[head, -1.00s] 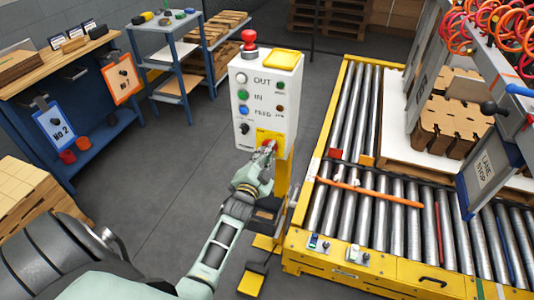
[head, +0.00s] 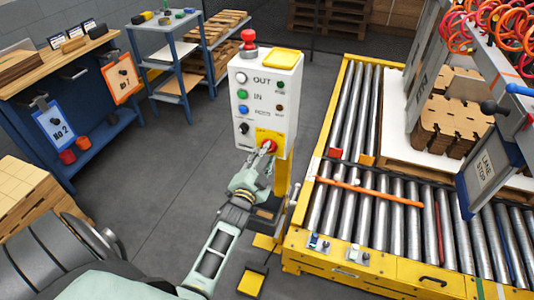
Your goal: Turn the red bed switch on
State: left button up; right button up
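The white control box (head: 262,105) stands on a yellow post at the centre. A red rotary switch (head: 269,145) sits on a yellow plate at its lower right; I take it to be the bed switch. Its exact angle is too small to read. My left gripper (head: 265,152) is just below and in front of the switch, with its fingertips at the knob's lower edge. I cannot tell whether they touch it, or how far apart the fingers are. My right gripper is not in view.
A red mushroom button (head: 249,38) tops the box, with several coloured buttons on its face. A yellow-framed roller conveyor (head: 340,268) lies close on the right, with cardboard stacks (head: 450,122) on it. A blue workbench (head: 85,140) stands left.

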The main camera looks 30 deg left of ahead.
pick_arm(q)
jog(key=v, duration=1)
jog(key=shift+d, duration=0.1)
jog(key=s+d+f+n+g+h, duration=0.1)
jog(key=s+d+f+g, duration=0.25)
jog(key=f, duration=0.65)
jog(key=s+d+f+g+h, duration=0.1)
jog(key=s+d+f+g, duration=0.2)
jog(key=f, duration=0.8)
jog(key=s+d+f+n+g+h, duration=0.1)
jog(key=s+d+f+g+h, duration=0.3)
jog(key=f, duration=0.6)
jog(key=s+f+g, duration=0.2)
jog(key=s+f, duration=0.3)
jog(key=s, duration=0.5)
jog(key=s+f+n+g+y, duration=0.1)
jog(key=s+f+g, duration=0.1)
jog(key=s+f, duration=0.4)
jog(key=s+f+n+g+y+b, duration=0.1)
jog(key=s+f, duration=0.5)
jog(key=s, duration=0.9)
jog(key=shift+g, duration=0.55)
jog(key=shift+d, duration=0.15)
